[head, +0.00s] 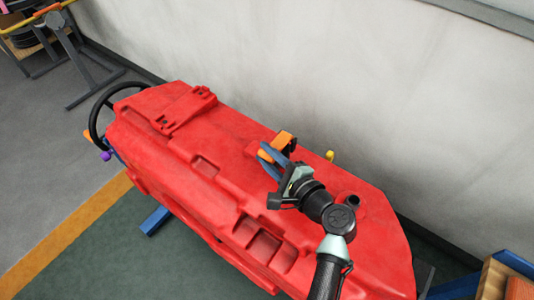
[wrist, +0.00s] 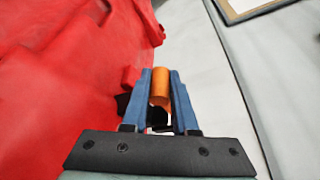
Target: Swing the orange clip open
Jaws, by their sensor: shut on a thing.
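The orange clip (head: 285,139) is on the upper back edge of the red tank (head: 225,140), on the side toward the wall. It shows in the wrist view (wrist: 161,88) between the two blue fingers. My gripper (head: 268,153) reaches it from the front right in the head view, and its fingers (wrist: 161,84) are shut on the clip, one on each side. The fingers cover the clip's sides. How far the clip is swung cannot be told.
A grey wall (head: 330,80) runs close behind the tank. A yellow knob (head: 330,156) stands near the back edge, right of the clip. A black steering wheel (head: 100,115) is at the tank's left end. A wooden crate (head: 497,280) stands at the lower right.

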